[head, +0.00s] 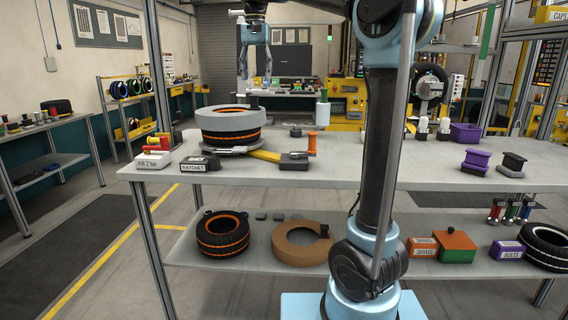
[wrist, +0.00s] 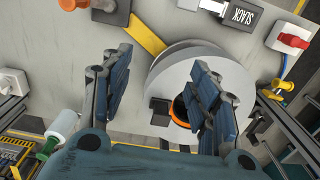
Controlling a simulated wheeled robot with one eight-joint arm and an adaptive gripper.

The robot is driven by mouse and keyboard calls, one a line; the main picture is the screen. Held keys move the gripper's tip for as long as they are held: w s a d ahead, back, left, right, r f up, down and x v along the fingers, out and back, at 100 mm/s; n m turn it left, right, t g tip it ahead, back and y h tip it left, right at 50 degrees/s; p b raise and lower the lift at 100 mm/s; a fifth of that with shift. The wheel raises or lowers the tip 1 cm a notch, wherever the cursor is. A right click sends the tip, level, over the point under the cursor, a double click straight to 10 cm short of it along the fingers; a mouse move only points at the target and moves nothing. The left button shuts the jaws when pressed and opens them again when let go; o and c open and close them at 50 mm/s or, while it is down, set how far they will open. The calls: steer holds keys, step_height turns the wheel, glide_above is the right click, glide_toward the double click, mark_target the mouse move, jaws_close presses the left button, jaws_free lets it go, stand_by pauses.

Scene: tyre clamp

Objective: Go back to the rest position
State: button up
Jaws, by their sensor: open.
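My gripper (head: 256,76) hangs above the bench, over the tyre and clearly apart from it. Its fingers are spread and empty. In the wrist view my gripper (wrist: 160,85) shows two blue-grey fingers wide apart. The black tyre with orange stripes (head: 231,136) lies flat on the bench, with a grey ring (head: 228,116) on top of it. A yellow lever (head: 262,156) sticks out to the right at its base. In the wrist view the grey ring (wrist: 180,72) lies below and partly behind the right finger, which hides some of it.
A shelf below holds another orange-striped tyre (head: 222,234) and a brown ring (head: 300,244).

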steer(key=s+d+f, duration=0.6)
steer(key=d+f, duration=0.2)
steer(key=d, duration=0.3)
steer(key=s+d+f, duration=0.5)
steer(key=s+f, duration=0.2)
steer(key=f, duration=0.5)
steer(key=s+d+f+t, duration=0.1)
steer(key=s+d+f, duration=0.5)
steer(key=f, duration=0.6)
steer(key=s+d+f+n+t, duration=0.1)
steer(key=s+d+f, duration=0.5)
steer(key=s+f, duration=0.3)
step_height(320, 180, down, 3)
